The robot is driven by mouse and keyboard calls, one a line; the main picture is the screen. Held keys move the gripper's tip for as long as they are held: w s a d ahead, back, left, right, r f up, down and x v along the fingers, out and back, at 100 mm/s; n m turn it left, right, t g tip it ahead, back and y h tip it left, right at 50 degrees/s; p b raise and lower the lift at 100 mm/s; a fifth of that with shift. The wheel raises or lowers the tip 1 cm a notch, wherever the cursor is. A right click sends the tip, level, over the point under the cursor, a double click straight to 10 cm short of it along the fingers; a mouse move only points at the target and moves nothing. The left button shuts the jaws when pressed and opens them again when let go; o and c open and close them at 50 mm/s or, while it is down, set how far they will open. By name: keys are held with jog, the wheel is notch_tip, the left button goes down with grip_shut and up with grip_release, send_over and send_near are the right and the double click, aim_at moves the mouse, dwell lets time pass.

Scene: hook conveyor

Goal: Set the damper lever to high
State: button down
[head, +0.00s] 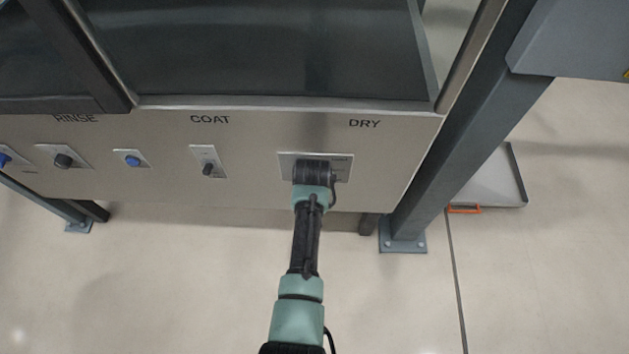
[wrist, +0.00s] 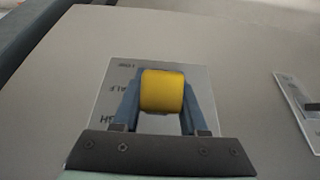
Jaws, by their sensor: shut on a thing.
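The damper lever has a thick yellow handle (wrist: 162,92), seen in the wrist view in front of a pale label plate (wrist: 205,82). My gripper (wrist: 161,100) is shut on this handle, with one blue finger on each side. The plate's lettering appears upside down; HALF and part of HIGH can be read, with another word above them. The handle hides the lever's base, so I cannot tell exactly which mark it is at. In the head view my gripper (head: 313,172) covers most of the plate (head: 343,170) under the DRY label, and the handle is hidden.
To the left on the same grey panel (head: 250,180) are a switch (head: 208,168) under COAT, a blue button (head: 133,160) and a black knob (head: 64,160). A thick grey post (head: 440,150) stands right of the panel. A tray (head: 492,185) lies on the floor beyond it.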

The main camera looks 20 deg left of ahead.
jog(key=shift+c, duration=2.2)
grip_release()
jog(key=p+v, duration=0.4)
jog(key=v, duration=0.9)
jog(key=shift+p, duration=0.3)
